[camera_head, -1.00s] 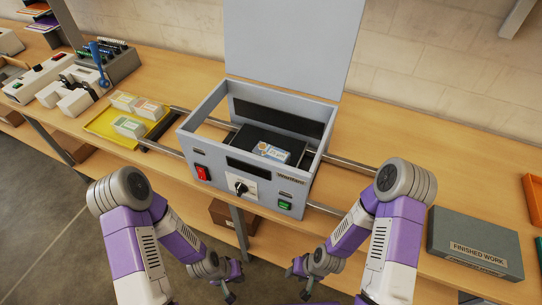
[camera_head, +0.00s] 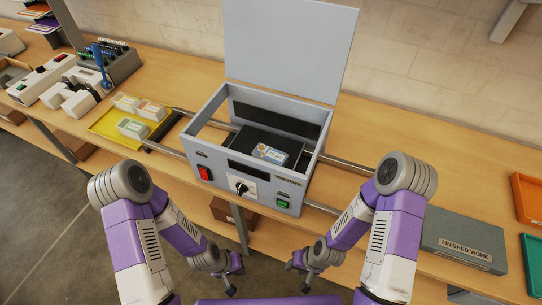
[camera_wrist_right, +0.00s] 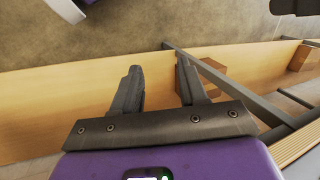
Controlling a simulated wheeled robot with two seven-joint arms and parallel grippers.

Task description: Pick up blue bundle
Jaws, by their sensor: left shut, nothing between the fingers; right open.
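A small flat bundle with a blue and white face (camera_head: 270,153) lies on the dark bed inside the open grey laminator (camera_head: 247,186). It is the only blue-faced bundle I make out. My left gripper (camera_head: 234,281) is shut and empty, low in front of the bench. My right gripper (camera_head: 298,277) is also low in front of the machine, apart from it. In the right wrist view its two fingers (camera_wrist_right: 160,72) are spread with nothing between them.
A yellow tray (camera_head: 105,127) with several pale bundles stands left of the laminator. The lid (camera_head: 290,45) stands raised. Rails (camera_head: 345,163) run out at both sides. A grey "FINISHED WORK" box (camera_head: 462,240), an orange tray (camera_head: 527,198) and a green tray (camera_head: 531,262) are at right.

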